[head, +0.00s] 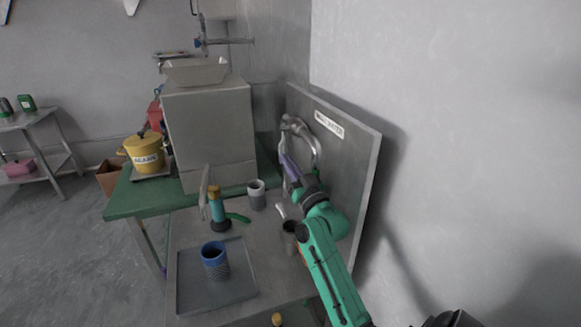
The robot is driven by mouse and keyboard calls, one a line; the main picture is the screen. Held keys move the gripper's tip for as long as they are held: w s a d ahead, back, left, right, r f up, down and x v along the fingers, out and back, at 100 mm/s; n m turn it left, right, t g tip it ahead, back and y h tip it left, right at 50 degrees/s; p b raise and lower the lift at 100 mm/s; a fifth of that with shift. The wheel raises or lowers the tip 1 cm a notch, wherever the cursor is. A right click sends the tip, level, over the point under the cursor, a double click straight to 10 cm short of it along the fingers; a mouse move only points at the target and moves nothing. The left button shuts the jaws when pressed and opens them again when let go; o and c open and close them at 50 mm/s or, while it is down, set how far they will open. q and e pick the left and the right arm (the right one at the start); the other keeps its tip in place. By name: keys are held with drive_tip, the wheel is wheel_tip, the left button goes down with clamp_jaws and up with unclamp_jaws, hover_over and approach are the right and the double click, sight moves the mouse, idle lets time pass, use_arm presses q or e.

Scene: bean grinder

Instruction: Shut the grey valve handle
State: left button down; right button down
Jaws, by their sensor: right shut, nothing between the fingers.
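Grey curved pipework (301,128) is mounted on the grey panel (352,150) at the right. A purple lever-like piece (290,167) slants down from the pipework. I cannot clearly make out which part is the grey valve handle; it may be partly hidden by my right gripper. My right gripper (297,183), at the end of the green arm, is just below the pipework and close to the purple piece. It is shut with nothing held; whether it touches the pipework I cannot tell. My left gripper is not in view.
A metal table holds a dark tray (187,298) with a blue cup (215,260), a grey cup (257,196) and a teal and brown grinder-like object (217,208). A big grey box (212,130) and yellow pot (145,152) stand behind. The wall is close on the right.

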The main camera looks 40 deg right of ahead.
drive_tip(key=shift+w+d+f+b, duration=0.25)
drive_tip(key=shift+w+f+b, duration=0.1)
drive_tip(key=shift+w+f, duration=0.3)
drive_tip(key=shift+w, duration=0.15)
